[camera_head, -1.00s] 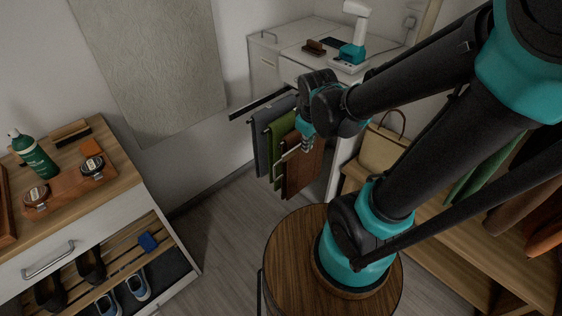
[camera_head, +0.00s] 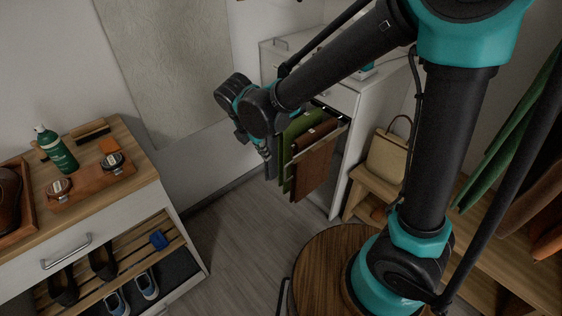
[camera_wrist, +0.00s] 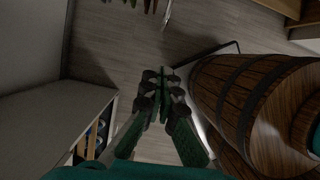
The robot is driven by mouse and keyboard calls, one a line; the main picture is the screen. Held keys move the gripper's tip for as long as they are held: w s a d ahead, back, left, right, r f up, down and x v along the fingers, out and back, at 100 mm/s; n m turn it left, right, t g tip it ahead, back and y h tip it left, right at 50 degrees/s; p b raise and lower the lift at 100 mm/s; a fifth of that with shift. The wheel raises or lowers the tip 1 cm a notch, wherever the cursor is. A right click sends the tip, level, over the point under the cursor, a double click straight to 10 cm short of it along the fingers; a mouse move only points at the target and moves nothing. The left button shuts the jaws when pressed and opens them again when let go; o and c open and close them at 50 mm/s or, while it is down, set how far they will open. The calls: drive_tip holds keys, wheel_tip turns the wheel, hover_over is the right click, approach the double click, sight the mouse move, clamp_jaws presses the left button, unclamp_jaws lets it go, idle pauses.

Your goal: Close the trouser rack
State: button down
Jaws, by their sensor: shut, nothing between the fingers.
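The trouser rack (camera_head: 334,134) sticks out from the white cabinet (camera_head: 346,160) at the back. Grey, green (camera_head: 290,172) and brown trousers (camera_head: 315,166) hang from it. My gripper (camera_head: 264,154) points down just left of the rack in the head view, near its outer end. I cannot tell whether it touches the rack. My wrist and forearm hide part of the rack's far side. In the wrist view the gripper (camera_wrist: 163,84) is shut and empty over the floor, with the hanging trouser ends (camera_wrist: 150,5) at the top edge.
A shoe cabinet (camera_head: 120,207) with shoes and care items stands at the left. At the right are a bench with a beige handbag (camera_head: 389,157) and hanging clothes (camera_head: 508,135). Bare floor (camera_head: 240,225) lies between the shoe cabinet and the rack.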

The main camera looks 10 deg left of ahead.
sight(335, 131)
drive_tip(key=w+d+f, duration=0.4)
drive_tip(key=w+f, duration=0.1)
drive_tip(key=f, duration=0.5)
drive_tip(key=shift+w, duration=0.35)
drive_tip(key=shift+r, duration=0.1)
drive_tip(key=w+d, duration=0.6)
drive_tip(key=w, duration=0.1)
drive_tip(key=w+d, duration=0.6)
drive_tip(key=w, duration=0.2)
drive_tip(key=w+d, duration=0.6)
drive_tip(key=w, duration=0.1)
drive_tip(key=shift+w, duration=0.35)
drive_tip(key=shift+a, duration=0.1)
